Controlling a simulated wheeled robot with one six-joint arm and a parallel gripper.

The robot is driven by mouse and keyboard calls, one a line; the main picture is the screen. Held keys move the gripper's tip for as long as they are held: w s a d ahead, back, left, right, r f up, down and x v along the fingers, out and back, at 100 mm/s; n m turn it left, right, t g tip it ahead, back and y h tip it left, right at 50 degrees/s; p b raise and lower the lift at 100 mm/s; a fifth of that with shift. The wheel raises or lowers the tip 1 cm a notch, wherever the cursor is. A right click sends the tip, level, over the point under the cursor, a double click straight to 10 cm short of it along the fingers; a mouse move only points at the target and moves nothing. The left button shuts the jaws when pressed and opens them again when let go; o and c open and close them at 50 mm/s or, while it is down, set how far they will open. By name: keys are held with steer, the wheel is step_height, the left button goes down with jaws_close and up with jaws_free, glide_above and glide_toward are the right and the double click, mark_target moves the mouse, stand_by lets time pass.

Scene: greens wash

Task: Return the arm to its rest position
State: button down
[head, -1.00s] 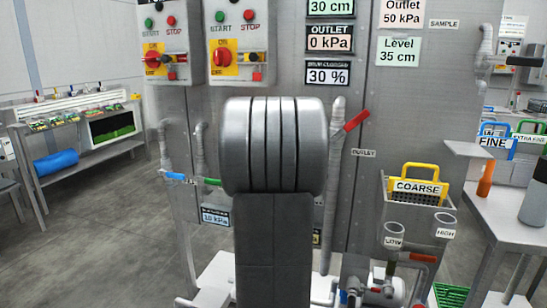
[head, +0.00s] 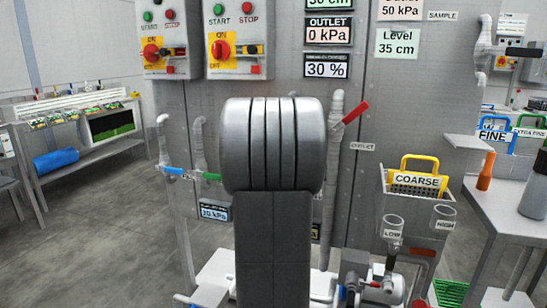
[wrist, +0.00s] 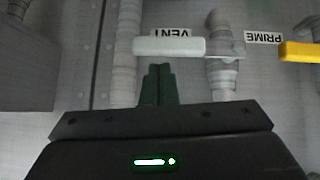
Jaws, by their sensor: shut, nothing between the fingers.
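My gripper (wrist: 157,72) shows in the wrist view with its two dark green fingers together and nothing between them. The fingertips point at a pale wall panel and end just below a white bar handle (wrist: 168,46) in the picture. I cannot tell whether they touch it. The handle partly covers an upside-down VENT label (wrist: 171,33). In the head view my own grey arm link stands upright in the middle, and the gripper is hidden behind it.
A steel cabinet (head: 420,115) with gauges and switches stands close ahead. A red lever (head: 356,112), a COARSE basket (head: 416,182) and two labelled cups (head: 393,226) are to the right. A side table (head: 515,210) holds bottles. Open floor (head: 95,235) lies left.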

steer(key=w+d+r+p+v, duration=0.15)
steer(key=p+v, duration=0.25)
steer(key=v, duration=0.8)
steer(key=w+d+f+b, duration=0.2)
steer(key=w+f+b, duration=0.4)
steer(key=f, duration=0.6)
steer(key=w+a+r+n+h+p, duration=0.2)
steer(key=a+r+n+h+p, duration=0.1)
steer(key=a+n+h+p, duration=0.1)
steer(key=w+a+r+n+h+p, duration=0.1)
steer(key=a+r+n+h+p, duration=0.2)
steer(key=a+h+p, duration=0.4)
steer(key=h+p, duration=0.1)
steer(key=p, duration=0.3)
steer(key=shift+w+a+n, duration=0.15)
steer(key=shift+w+n, duration=0.25)
